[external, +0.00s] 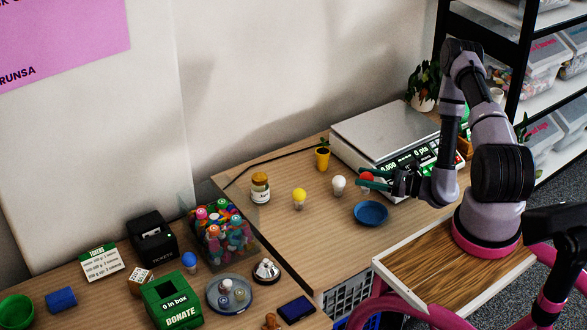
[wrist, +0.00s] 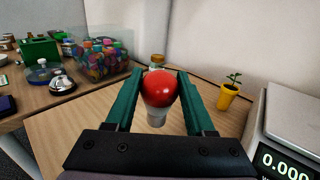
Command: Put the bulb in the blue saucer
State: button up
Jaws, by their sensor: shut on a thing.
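My gripper (external: 376,179) is shut on a red bulb (external: 366,178) and holds it above the table in front of the scale. In the wrist view, the red bulb (wrist: 159,88) sits upright between the green fingers of my gripper (wrist: 157,90), with its pale base pointing down. The blue saucer (external: 371,213) lies on the table below and slightly right of the bulb in the external view, and looks empty. A white bulb (external: 338,186) and a yellow bulb (external: 299,197) stand on the table to the left. The saucer does not show in the wrist view.
A scale (external: 385,134) stands behind the gripper, reading 0.000. A yellow plant pot (external: 322,159) and a jar (external: 260,188) stand farther left. A blue bulb (external: 190,262), a green donate box (external: 172,300) and a bell (external: 266,272) are on the left counter.

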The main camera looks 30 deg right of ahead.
jog(key=d, duration=0.3)
send_over(371, 215)
notch_tip(371, 215, down, 5)
jog(key=shift+a+f, duration=0.1)
jog(key=shift+f, duration=2.35)
jog(key=o, duration=1)
jog(key=shift+f, duration=0.15)
jog(key=shift+o, duration=0.2)
